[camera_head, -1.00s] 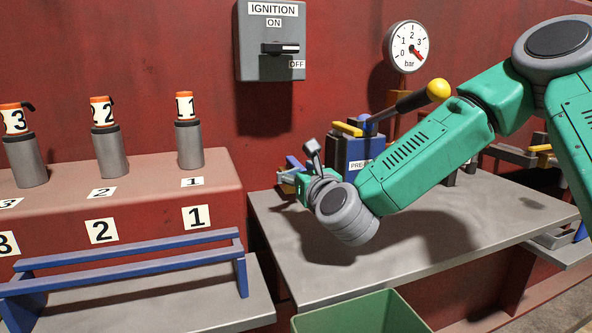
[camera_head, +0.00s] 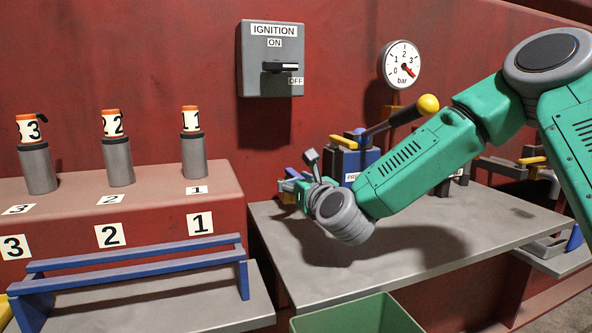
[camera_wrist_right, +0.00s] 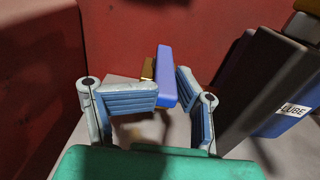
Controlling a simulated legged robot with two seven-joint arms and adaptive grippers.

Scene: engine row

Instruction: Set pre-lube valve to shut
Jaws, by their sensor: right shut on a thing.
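My right gripper (camera_head: 289,186) is at the back left of the grey bench. In the right wrist view my right gripper (camera_wrist_right: 169,90) is shut on a blue handle (camera_wrist_right: 164,72), with one finger on each side of it. Brass-coloured parts (camera_wrist_right: 148,70) show behind the handle. I take this to be the pre-lube valve; I cannot read its setting. The blue pre-lube box (camera_head: 352,164) stands just right of the gripper, its label partly hidden by my arm. A black lever with a yellow knob (camera_head: 428,104) rises from about there. My left gripper is not in view.
A pressure gauge (camera_head: 402,65) and an ignition switch box (camera_head: 271,60) are on the red wall. Numbered cylinders (camera_head: 118,162) stand on a ledge at left, behind a blue rail (camera_head: 130,257). A green bin (camera_head: 358,315) is below the grey bench (camera_head: 300,285).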

